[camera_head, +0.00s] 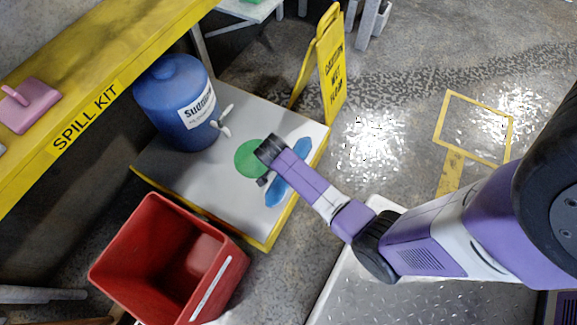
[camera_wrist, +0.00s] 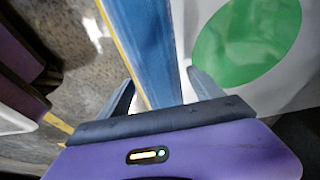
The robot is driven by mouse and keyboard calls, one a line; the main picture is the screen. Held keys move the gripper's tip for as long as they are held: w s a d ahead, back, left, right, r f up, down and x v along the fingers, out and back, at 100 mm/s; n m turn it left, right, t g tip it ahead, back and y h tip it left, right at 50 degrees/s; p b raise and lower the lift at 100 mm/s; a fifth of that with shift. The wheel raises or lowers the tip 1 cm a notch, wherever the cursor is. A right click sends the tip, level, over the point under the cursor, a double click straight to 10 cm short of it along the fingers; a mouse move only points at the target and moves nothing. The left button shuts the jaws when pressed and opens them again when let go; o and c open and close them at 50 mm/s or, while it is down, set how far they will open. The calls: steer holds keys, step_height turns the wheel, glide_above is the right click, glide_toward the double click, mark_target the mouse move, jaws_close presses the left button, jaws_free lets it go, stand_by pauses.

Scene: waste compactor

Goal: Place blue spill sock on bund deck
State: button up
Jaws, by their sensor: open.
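The blue spill sock (camera_head: 275,191) lies on the bund deck (camera_head: 183,170), a grey platform with yellow edges, near its right edge. The sock also shows in the wrist view (camera_wrist: 148,50) as a long blue strip running up from between my fingers. My gripper (camera_head: 266,182) is over the sock in the head view, and my arm covers the sock's middle. In the wrist view my gripper (camera_wrist: 158,95) has its fingers apart, one on each side of the sock. I cannot tell whether they touch it. A green disc (camera_head: 246,158) lies on the deck left of the sock.
A blue drum with a tap (camera_head: 172,95) stands on the deck's back left. A red bin (camera_head: 150,255) stands in front of the deck. A yellow caution sign (camera_head: 331,75) stands behind it. A yellow spill kit shelf (camera_head: 120,50) runs along the upper left.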

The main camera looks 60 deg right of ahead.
steer(key=p+v, duration=0.5)
steer(key=v, duration=0.6)
steer(key=s+a+r+n+t+y, duration=0.1)
steer(key=s+a+r+n+t, duration=0.2)
steer(key=s+a+n+t, duration=0.55)
steer(key=s+a+r+n+t, duration=0.2)
steer(key=s+r+n, duration=0.1)
steer(key=r, duration=0.6)
steer(key=s+a+r+n+t+y, duration=0.1)
steer(key=s+a+r+n+t, duration=0.1)
steer(key=r, duration=0.8)
steer(key=s+a+r+n+t+y, duration=0.1)
steer(key=s+r+n, duration=0.3)
steer(key=r, duration=0.5)
steer(key=shift+s+a+r+t, duration=0.35)
steer(key=shift+s+a+t, duration=0.15)
steer(key=shift+a+t, duration=0.35)
step_height(320, 180, up, 29)
steer(key=p, duration=2.9)
